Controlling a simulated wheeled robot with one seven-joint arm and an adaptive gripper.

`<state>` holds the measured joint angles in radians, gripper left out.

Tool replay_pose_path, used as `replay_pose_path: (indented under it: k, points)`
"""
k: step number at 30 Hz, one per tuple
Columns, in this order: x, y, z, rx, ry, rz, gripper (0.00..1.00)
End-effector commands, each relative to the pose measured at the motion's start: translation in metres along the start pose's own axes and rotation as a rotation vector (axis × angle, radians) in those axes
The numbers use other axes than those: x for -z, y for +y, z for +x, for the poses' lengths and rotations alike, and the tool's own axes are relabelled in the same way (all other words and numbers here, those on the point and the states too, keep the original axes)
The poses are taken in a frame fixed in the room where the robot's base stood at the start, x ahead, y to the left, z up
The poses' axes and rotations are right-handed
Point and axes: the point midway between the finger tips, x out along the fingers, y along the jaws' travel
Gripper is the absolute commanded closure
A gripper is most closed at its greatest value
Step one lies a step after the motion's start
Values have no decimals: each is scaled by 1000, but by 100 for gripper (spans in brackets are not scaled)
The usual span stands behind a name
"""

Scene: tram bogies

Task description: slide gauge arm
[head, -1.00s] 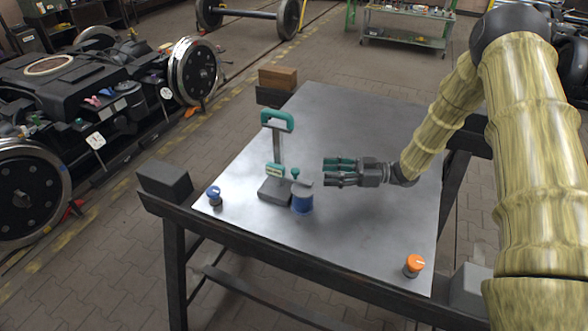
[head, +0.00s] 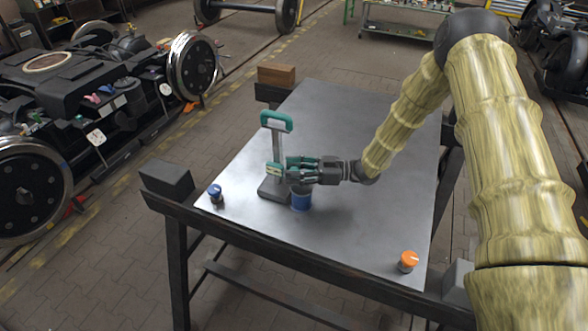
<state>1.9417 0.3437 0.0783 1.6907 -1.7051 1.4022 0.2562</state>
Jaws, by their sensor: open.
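The gauge (head: 277,150) stands upright on the metal table, with a dark base (head: 271,190), a grey post and a green handle (head: 277,121) on top. A green and pale sliding piece (head: 273,169) sits low on the post, and its arm reaches right over a blue cylinder (head: 301,202). My gripper (head: 292,169) is open and comes in level from the right, with its fingers at the gauge arm just above the cylinder. The fingers hide most of the arm and its green knob. I cannot tell whether they touch it.
A blue-topped knob piece (head: 215,194) stands left of the gauge. An orange-topped one (head: 408,261) stands at the table's front right corner. The metal table top (head: 345,225) is otherwise clear. A wooden block (head: 276,75) lies beyond the far left edge.

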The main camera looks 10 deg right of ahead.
Motion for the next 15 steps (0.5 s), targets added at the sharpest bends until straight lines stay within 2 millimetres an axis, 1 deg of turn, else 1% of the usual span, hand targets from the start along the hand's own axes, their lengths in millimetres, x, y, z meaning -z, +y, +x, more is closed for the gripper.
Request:
replay_pose_path:
  k: [5,8,12,13,15]
  points:
    - [0,0,0,0,0,0,56]
    - [0,0,0,0,0,0,72]
    - [0,0,0,0,0,-1,98]
    - [0,0,0,0,0,-1,100]
    - [0,0,0,0,0,-1,100]
